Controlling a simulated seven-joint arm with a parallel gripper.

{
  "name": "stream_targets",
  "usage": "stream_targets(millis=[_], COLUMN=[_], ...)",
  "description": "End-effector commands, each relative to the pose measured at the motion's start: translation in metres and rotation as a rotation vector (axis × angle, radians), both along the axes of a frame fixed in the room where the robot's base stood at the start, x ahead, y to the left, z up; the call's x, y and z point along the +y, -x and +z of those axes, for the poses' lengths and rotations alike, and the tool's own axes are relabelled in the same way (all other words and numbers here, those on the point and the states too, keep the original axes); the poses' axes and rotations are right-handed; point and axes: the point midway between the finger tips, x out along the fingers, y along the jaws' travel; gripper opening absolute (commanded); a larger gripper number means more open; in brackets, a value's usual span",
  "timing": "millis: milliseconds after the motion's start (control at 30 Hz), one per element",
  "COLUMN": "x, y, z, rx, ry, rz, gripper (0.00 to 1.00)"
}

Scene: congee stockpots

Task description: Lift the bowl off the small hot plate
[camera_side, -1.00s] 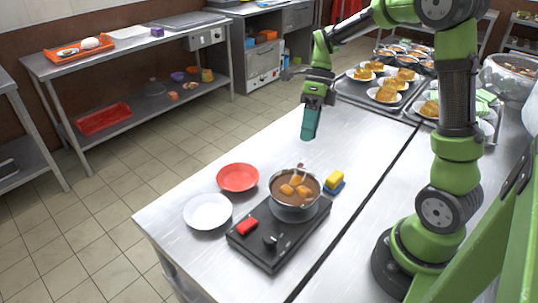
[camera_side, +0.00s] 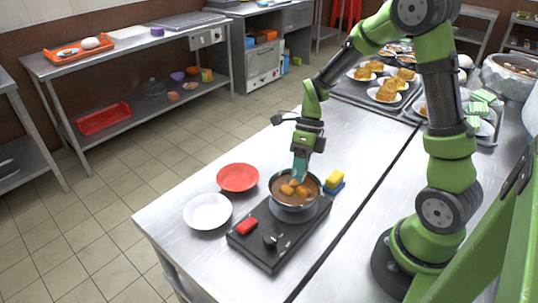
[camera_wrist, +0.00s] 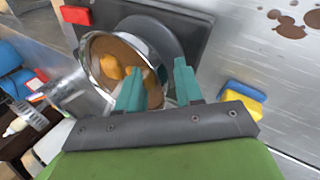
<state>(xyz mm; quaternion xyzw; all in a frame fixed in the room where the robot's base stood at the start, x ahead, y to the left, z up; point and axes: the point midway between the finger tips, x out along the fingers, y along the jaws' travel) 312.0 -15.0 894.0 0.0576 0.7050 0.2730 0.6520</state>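The metal bowl (camera_side: 295,205) holds brown liquid with several orange-brown chunks. It sits on the small black hot plate (camera_side: 262,258), which has a red block-like part and a knob at its front. In the wrist view the bowl (camera_wrist: 88,62) shows beside the dark round burner (camera_wrist: 172,38). My gripper (camera_side: 297,182) points down at the bowl's far side.
A red plate (camera_side: 238,178) and a white plate (camera_side: 207,212) lie left of the hot plate. A yellow-and-blue sponge (camera_side: 334,182) lies close on its right. Trays (camera_side: 345,92) of plated food stand at the back. The table between is clear.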

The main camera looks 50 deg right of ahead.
Motion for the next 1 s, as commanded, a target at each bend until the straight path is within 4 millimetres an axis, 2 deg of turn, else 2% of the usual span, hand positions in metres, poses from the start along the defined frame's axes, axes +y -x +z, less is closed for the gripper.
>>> stream_targets(millis=[67, 300, 800, 1000], x=[0.000, 0.000, -0.001, -0.001], y=[0.000, 0.000, -0.001, -0.001], z=[0.000, 0.001, 0.001, 0.014], rx=[0.000, -0.001, -0.003, -0.005], ry=[0.000, 0.000, 0.002, 0.001], rz=[0.000, 0.000, 0.000, 0.000], gripper=[0.36, 0.00, 0.00, 0.00])
